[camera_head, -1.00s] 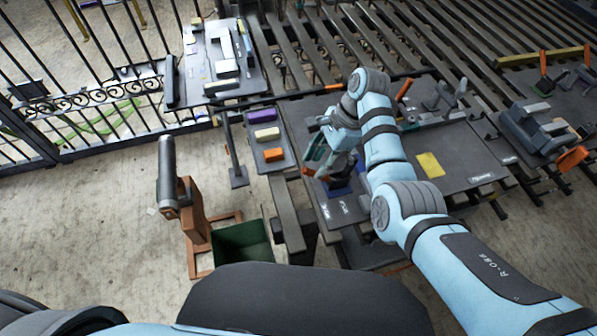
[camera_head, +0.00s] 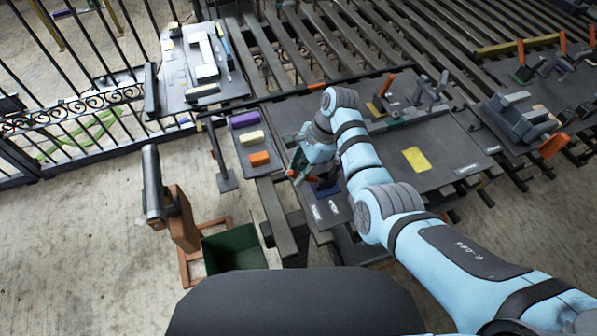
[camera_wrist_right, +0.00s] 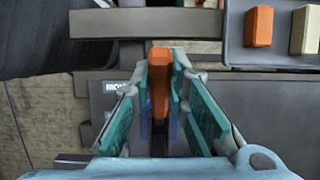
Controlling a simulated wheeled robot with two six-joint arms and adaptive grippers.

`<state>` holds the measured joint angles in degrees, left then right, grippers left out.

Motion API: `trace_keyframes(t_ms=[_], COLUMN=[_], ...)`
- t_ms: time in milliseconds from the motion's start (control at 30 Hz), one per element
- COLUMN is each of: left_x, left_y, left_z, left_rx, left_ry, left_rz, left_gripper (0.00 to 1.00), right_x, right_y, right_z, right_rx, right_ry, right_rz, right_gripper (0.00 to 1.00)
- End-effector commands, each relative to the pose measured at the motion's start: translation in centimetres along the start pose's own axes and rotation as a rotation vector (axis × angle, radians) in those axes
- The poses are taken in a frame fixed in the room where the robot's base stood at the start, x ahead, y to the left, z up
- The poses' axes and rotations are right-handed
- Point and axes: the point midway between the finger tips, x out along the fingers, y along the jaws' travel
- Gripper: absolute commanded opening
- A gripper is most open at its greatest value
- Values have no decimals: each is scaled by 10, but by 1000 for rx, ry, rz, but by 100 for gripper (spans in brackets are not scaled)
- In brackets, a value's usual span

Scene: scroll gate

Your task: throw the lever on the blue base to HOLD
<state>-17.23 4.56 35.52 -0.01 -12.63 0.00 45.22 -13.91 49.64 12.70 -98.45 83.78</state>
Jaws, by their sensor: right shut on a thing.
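The blue base (camera_head: 327,189) sits on the dark plate near its left end, partly hidden by my right arm. Its lever has an orange handle, which shows in the right wrist view (camera_wrist_right: 160,78) between the fingers, with some blue of the base beneath. My right gripper (camera_head: 299,168) is shut on this handle; it also shows in the right wrist view (camera_wrist_right: 160,85). White labels (camera_head: 317,212) lie on the plate in front of the base, too small to read. A label (camera_wrist_right: 117,88) in the wrist view is partly covered by a finger. My left gripper is out of view.
A tray (camera_head: 241,165) with purple, yellow and orange blocks stands left of the lever. Other orange-handled levers (camera_head: 384,88) stand farther back and right. A yellow patch (camera_head: 416,159) lies on the plate. A green bin (camera_head: 236,250) is on the floor.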

Motion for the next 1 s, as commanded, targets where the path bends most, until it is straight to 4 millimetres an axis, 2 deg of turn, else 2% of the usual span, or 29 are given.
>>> trace_keyframes(t_ms=[267,567,767,1000], left_x=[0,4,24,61], left_y=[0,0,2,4], left_z=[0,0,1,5], left_rx=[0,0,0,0], left_ry=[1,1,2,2], left_rz=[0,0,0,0], left_gripper=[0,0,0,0], right_x=[-1,-15,-22,-29], right_y=[2,2,1,0], right_z=[-3,-14,-25,-38], right_rx=[4,6,5,5], right_ry=[-38,-207,-360,-514], right_rz=[7,7,5,1], right_gripper=[0,0,0,0])
